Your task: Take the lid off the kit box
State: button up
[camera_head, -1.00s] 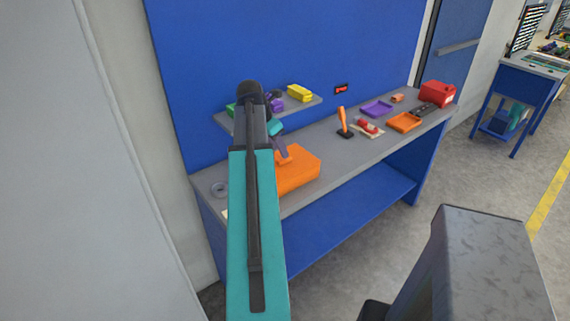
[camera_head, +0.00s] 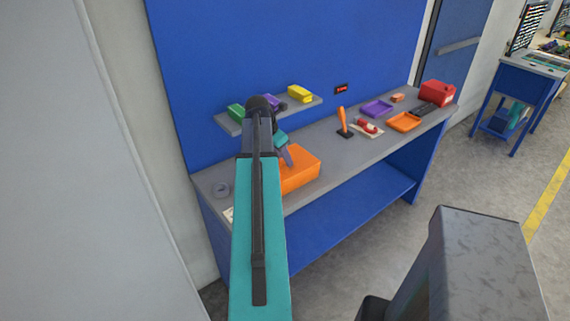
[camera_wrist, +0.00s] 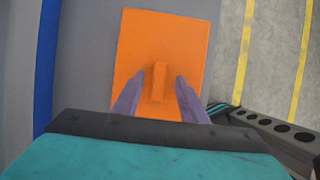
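The orange kit box (camera_head: 303,172) stands on the near left part of the grey workbench, partly hidden behind my arm in the head view. In the wrist view its orange lid (camera_wrist: 190,40) fills the middle, with a raised orange handle (camera_wrist: 159,80) on top. My gripper (camera_wrist: 157,90) is open, its two purple fingers on either side of the handle with a gap visible on each side. In the head view my gripper (camera_head: 286,155) is at the top of the box, and my arm hides part of it.
A shelf (camera_head: 315,103) above the bench holds green, purple and yellow bins. Further right on the bench are an orange-handled tool (camera_head: 342,120), a purple tray (camera_head: 377,108), an orange tray (camera_head: 404,122) and a red box (camera_head: 438,93). A grey ring (camera_head: 220,189) lies left of my arm.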

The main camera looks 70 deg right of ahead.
dwell(0.3)
grip_shut()
jog(key=shift+r, duration=0.2)
jog(key=shift+r+b, duration=0.7)
jog(key=shift+r, duration=0.85)
jog(key=s+a+b, duration=0.1)
jog(key=s+a, duration=0.3)
jog(key=s, duration=0.2)
jog(key=s+a+r+b, duration=0.1)
jog(key=s+a+b, duration=0.1)
jog(key=s+a, duration=0.3)
jog(key=shift+s+r, duration=0.3)
jog(key=shift+s, duration=0.85)
